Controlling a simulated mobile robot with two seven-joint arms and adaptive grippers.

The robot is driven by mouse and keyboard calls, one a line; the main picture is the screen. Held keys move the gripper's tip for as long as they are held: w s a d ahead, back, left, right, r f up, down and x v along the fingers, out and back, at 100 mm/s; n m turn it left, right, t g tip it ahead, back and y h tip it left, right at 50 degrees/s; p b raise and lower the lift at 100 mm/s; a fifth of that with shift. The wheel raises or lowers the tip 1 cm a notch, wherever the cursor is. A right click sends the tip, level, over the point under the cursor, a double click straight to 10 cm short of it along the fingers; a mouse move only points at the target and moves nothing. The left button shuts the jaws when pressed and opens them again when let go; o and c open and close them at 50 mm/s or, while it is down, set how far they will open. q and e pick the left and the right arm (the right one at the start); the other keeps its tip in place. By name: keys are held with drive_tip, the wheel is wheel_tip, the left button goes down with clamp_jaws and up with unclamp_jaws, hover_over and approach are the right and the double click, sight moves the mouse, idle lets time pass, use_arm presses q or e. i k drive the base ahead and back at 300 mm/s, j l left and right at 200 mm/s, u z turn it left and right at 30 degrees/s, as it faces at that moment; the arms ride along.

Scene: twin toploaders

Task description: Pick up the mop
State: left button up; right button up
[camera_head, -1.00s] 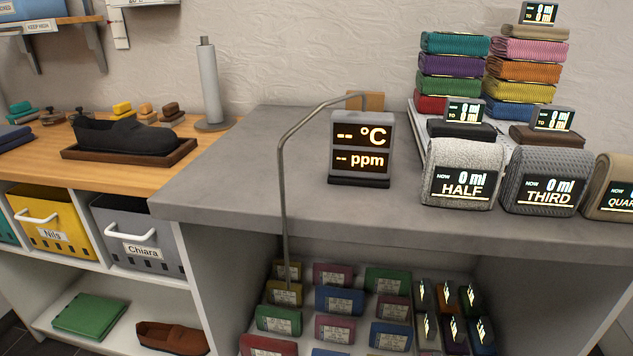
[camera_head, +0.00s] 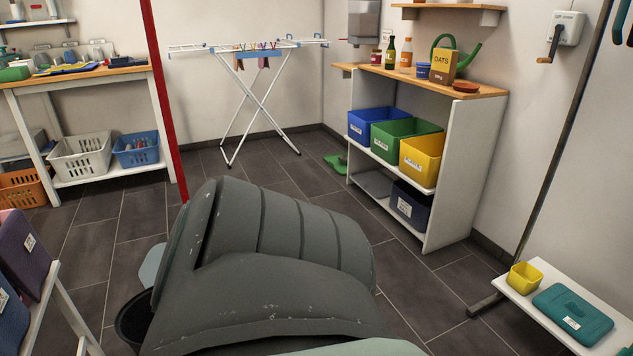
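I cannot make out a mop head in the head view. A thin red pole (camera_head: 165,100) rises at the left centre, and its lower end goes out of sight behind a large dark grey ribbed shape. I cannot tell whether this pole is the mop's handle. A dark pole (camera_head: 560,140) slants along the right wall, and I cannot tell what it belongs to. Neither of my grippers can be made out in view.
The large dark grey shape fills the front centre and hides the floor. A drying rack (camera_head: 250,90) stands at the back. A shelf unit (camera_head: 462,170) with coloured bins is at right, a low white bench (camera_head: 545,318) at lower right, and a table (camera_head: 75,78) at left.

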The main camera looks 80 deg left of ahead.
sight(148, 14)
drive_tip(key=u, duration=1.8)
